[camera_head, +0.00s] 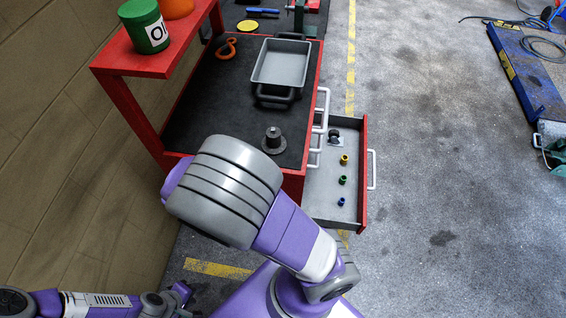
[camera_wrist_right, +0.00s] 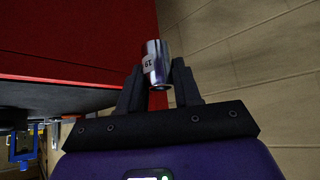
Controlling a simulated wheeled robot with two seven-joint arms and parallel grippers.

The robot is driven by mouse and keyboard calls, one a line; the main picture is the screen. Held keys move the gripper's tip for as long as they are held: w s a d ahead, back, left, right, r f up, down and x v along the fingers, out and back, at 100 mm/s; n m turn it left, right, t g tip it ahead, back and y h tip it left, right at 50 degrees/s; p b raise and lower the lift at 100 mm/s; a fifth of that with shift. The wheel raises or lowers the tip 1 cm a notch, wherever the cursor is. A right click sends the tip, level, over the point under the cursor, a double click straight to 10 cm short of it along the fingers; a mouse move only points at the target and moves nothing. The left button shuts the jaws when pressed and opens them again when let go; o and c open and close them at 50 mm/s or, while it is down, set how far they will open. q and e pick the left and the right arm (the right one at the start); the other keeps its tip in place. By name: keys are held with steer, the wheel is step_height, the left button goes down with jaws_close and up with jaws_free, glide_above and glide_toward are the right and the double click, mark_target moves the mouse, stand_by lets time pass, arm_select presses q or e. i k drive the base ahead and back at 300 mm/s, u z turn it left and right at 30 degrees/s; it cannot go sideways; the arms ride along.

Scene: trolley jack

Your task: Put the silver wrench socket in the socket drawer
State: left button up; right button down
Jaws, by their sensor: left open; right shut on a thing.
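In the right wrist view, the silver wrench socket (camera_wrist_right: 155,62), with a label reading 19, is gripped between the fingertips of my right gripper (camera_wrist_right: 158,86). In the head view my right arm's bulky links cover the right gripper and the silver socket. The socket drawer (camera_head: 322,192) is pulled out from the red trolley's right side. Yellow (camera_head: 344,160), green (camera_head: 343,180) and blue (camera_head: 341,202) sockets stand in it in a row, with a dark item (camera_head: 334,136) at its far end. My left gripper (camera_head: 182,296) is at the lower left, open and away from the trolley.
On the trolley's black top (camera_head: 205,115) are a grey tray (camera_head: 281,62), a dark round part (camera_head: 273,140) and an orange item (camera_head: 227,49). A green can (camera_head: 145,27) stands on the red upper shelf (camera_head: 128,58).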

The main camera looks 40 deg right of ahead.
mark_target(312, 159)
steer(key=u, duration=2.4)
steer(key=k, duration=2.4)
steer(key=z, duration=2)
steer(key=i, duration=0.5)
steer(key=u, duration=0.4)
